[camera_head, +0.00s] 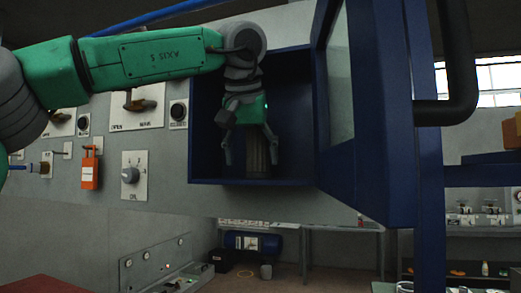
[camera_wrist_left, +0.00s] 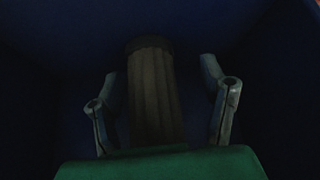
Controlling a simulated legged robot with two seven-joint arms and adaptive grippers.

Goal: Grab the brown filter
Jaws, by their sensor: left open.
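The brown filter (camera_head: 257,155) is a ribbed cylinder standing inside a dark blue box (camera_head: 205,150) in the wall panel. In the head view its upper part is hidden behind my left gripper (camera_head: 251,150). The gripper is open, with one finger on each side of the filter. In the left wrist view the filter (camera_wrist_left: 153,90) is dim and lies between the two spread fingers of the gripper (camera_wrist_left: 165,100). Gaps show between the fingers and the filter there. My right gripper is in neither view.
The box's blue door (camera_head: 375,130) with a window stands open on the right. A black bar handle (camera_head: 456,70) is on it. Left of the box are an orange padlock tag (camera_head: 90,172) and a knob plate (camera_head: 134,188). The box walls closely surround the gripper.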

